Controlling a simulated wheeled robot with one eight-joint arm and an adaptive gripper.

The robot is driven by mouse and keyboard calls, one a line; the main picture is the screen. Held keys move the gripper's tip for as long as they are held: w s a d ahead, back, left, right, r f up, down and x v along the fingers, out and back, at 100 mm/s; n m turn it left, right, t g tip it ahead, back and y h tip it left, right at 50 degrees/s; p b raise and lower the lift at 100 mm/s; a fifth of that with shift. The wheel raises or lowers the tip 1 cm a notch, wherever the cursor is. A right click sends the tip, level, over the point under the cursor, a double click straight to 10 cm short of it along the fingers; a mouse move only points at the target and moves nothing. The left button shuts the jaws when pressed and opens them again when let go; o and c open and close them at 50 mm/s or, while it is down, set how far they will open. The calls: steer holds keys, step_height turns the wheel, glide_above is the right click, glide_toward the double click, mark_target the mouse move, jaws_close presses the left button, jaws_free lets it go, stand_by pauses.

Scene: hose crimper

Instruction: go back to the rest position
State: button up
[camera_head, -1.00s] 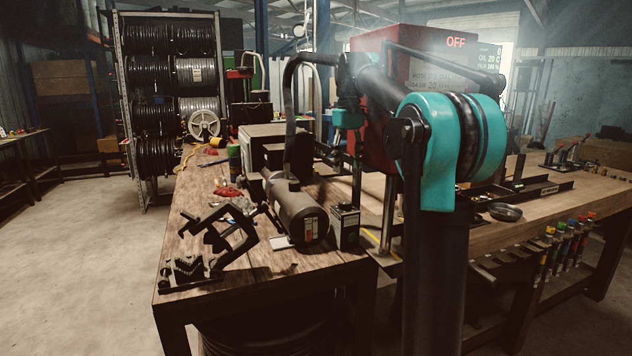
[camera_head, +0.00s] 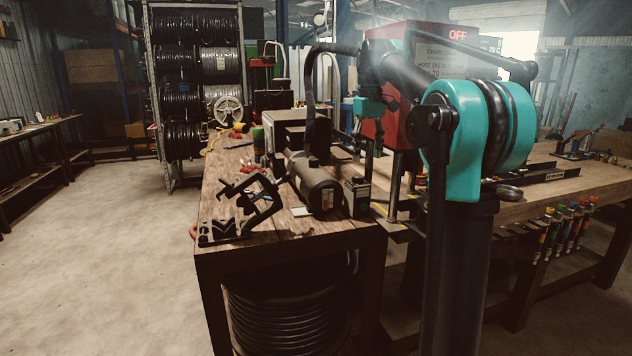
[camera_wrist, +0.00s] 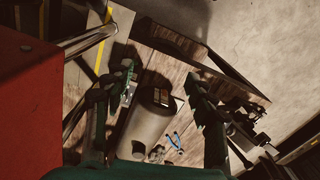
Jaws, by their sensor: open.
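My gripper (camera_wrist: 163,88) shows in the wrist view with its two fingers wide apart and nothing between them in its hold. Below and between the fingers is a dark cylindrical motor (camera_wrist: 146,128) on the wooden bench. In the head view my wrist hangs above the bench, between the motor (camera_head: 318,187) and the red crimper (camera_head: 385,128). The fingertips (camera_head: 364,165) are dark and hard to make out there. My arm rises at the right, with a teal elbow, and its forearm slopes back to the wrist.
The red crimper housing (camera_wrist: 30,115) is close on the left in the wrist view. A small box (camera_head: 357,196) and a black clamp-like fixture (camera_head: 245,207) stand on the bench (camera_head: 290,228). A hose-reel rack (camera_head: 154,100) stands behind. Open floor (camera_head: 120,260) lies at the left.

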steer(key=s+d+f+m+t, duration=0.1)
steer(key=s+f+m, duration=0.1)
steer(key=s+f, duration=0.8)
steer(key=s+d+f+m+t, duration=0.1)
steer(key=s+f+m, duration=0.1)
steer(key=s+f, duration=0.8)
steer(key=s+d+f+m+t, duration=0.1)
steer(key=s+d+f+t, duration=0.1)
steer(key=s+f, duration=0.8)
step_height(320, 180, down, 9)
steer(key=shift+f+m, duration=0.1)
steer(key=shift+m, duration=0.3)
